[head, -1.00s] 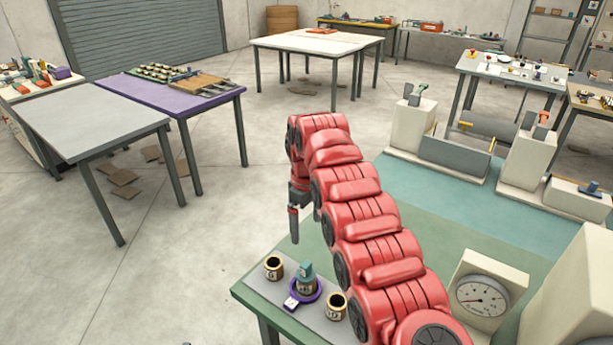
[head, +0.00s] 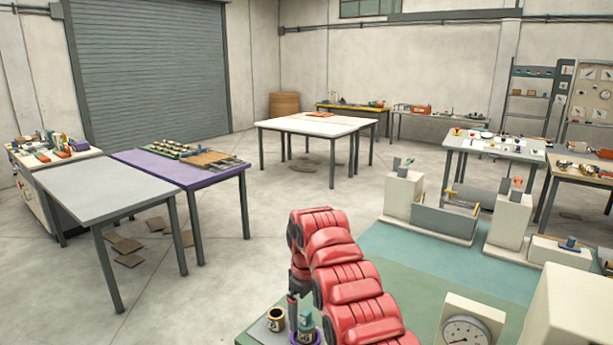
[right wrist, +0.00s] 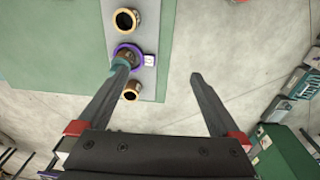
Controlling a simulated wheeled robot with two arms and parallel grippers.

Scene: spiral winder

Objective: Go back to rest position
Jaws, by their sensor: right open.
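My right arm comes in from the lower right in the head view, with its red links bent over the green bench (head: 255,338). My right gripper (head: 292,309) hangs from it, pointing down and partly hidden by the arm. In the right wrist view its two dark fingers (right wrist: 160,72) are wide apart with nothing between them. The left fingertip overlaps the teal piece (right wrist: 121,65) in the picture; I cannot tell whether they touch. My left gripper is in neither view.
On a grey strip stand a purple ring (right wrist: 129,50) with the teal piece and brass cups (right wrist: 126,20), one on each side. A dial gauge (head: 466,332) and beige blocks (head: 402,192) stand on the bench to the right. Open floor (head: 225,285) lies left of the bench.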

